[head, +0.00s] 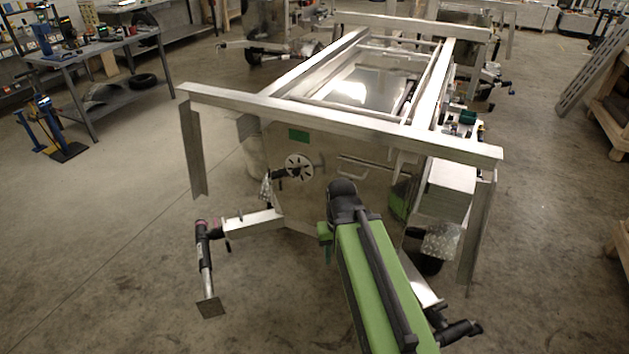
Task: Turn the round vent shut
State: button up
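The round vent (299,166) is a pale disc with dark slots around its centre. It sits on the upright aluminium front panel (330,205) of the nearest trailer, left of a flat bar handle (359,165). A dark fitting (281,174) overlaps the vent's lower left edge. I cannot tell how far the vent's slots are open. My green and black arm reaches up from the bottom to the right of the vent.
A long aluminium beam (330,122) crosses above the panel, with legs hanging at both ends. A support stand (206,265) stands at the left front of the trailer. A workbench (95,50) is at the far left. The floor at left is mostly clear.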

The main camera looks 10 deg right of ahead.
aim_at(299, 167)
jog(key=z, duration=0.15)
jog(key=k, duration=0.3)
jog(key=u, duration=0.3)
jog(key=i, duration=0.75)
jog(key=z, duration=6)
jog(key=i, duration=0.1)
jog(key=z, duration=3.4)
jog(key=k, duration=0.35)
jog(key=z, duration=0.5)
jog(key=i, duration=0.5)
jog(key=u, duration=0.1)
